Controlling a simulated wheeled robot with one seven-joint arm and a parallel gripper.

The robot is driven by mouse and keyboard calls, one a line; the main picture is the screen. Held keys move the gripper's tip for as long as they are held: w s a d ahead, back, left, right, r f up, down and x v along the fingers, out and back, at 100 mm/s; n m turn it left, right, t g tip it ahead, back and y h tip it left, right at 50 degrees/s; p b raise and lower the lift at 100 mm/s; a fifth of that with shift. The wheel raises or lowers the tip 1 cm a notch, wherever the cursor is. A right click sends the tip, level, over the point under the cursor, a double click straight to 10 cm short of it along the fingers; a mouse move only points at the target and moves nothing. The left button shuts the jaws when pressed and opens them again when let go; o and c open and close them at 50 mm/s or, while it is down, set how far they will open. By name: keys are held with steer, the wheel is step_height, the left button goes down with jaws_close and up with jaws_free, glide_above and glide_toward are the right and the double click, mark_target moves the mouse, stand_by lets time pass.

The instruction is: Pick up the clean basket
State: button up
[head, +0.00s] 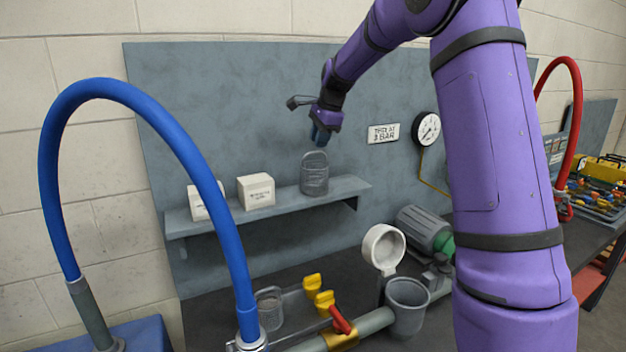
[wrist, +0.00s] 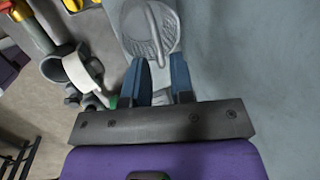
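A grey mesh basket (head: 314,180) with an upright loop handle stands on the wall shelf, right of two white boxes. It looks clean. It also shows in the wrist view (wrist: 133,20), with its handle just beyond my fingertips. My gripper (head: 319,140) points down just above this handle. In the wrist view its two blue fingers (wrist: 159,62) are apart with nothing held between them. A second basket (head: 270,312) sits low on the bench behind the blue hose; I cannot tell its condition well.
Two white boxes (head: 256,191) stand on the shelf (head: 240,222). Below are an open grey strainer pot (head: 407,312) with its round cap (head: 383,248), yellow valve handles (head: 318,290) and a motor (head: 424,230). A gauge (head: 426,128) hangs on the back panel. A blue hose (head: 150,105) arches at left.

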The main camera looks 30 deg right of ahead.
mark_target(314, 171)
steer(key=shift+x, duration=3.5)
steer(key=shift+s, duration=0.1)
jaws_close()
